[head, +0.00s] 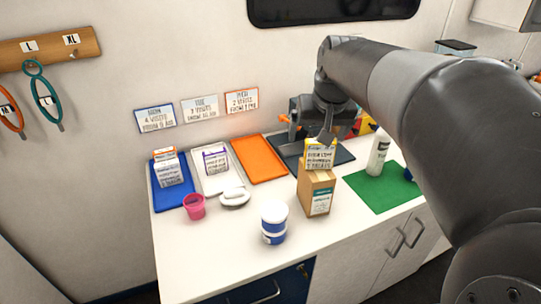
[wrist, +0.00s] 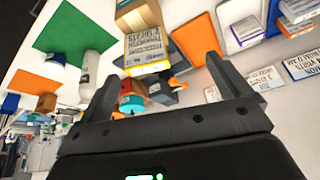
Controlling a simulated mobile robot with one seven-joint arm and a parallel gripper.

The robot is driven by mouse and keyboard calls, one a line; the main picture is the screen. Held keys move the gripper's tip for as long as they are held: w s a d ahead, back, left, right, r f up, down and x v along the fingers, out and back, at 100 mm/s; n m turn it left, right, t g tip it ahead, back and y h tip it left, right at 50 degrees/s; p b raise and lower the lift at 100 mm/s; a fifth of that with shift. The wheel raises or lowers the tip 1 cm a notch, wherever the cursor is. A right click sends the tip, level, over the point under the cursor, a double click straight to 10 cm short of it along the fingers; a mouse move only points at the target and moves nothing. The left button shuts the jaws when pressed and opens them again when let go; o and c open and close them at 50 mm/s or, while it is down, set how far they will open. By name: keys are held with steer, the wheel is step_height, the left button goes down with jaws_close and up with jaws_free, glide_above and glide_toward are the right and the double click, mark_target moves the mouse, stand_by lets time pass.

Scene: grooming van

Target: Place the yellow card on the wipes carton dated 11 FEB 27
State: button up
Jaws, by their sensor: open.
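The yellow card (head: 320,155), yellow-edged with dark print, stands at the top of a brown carton (head: 316,194) with a white and teal label. The label's date is too small to read. In the wrist view the yellow card (wrist: 146,48) is near the fingertips, with part of the brown carton (wrist: 141,17) beyond it. My gripper (head: 324,138) is just above and behind the card; in the wrist view its two fingers (wrist: 160,70) are wide apart. I see no finger closed on the card. Whether the card rests fully on the carton I cannot tell.
Blue (head: 188,199), white (head: 226,184) and orange (head: 261,158) trays lie on the left; the first two hold packs. A white bottle (head: 378,156) stands by a green mat (head: 372,194).

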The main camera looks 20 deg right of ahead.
steer(key=s+a+f+n, duration=0.2)
steer(key=s+a, duration=0.4)
steer(key=a, duration=0.3)
steer(key=s+a+f+n+t+y, duration=0.1)
steer(key=s+a+f+n, duration=0.1)
steer(key=s+a+f, duration=0.3)
steer(key=s+a, duration=0.1)
steer(key=a, duration=0.3)
steer(key=shift+s+f, duration=0.15)
steer(key=shift+s, duration=0.15)
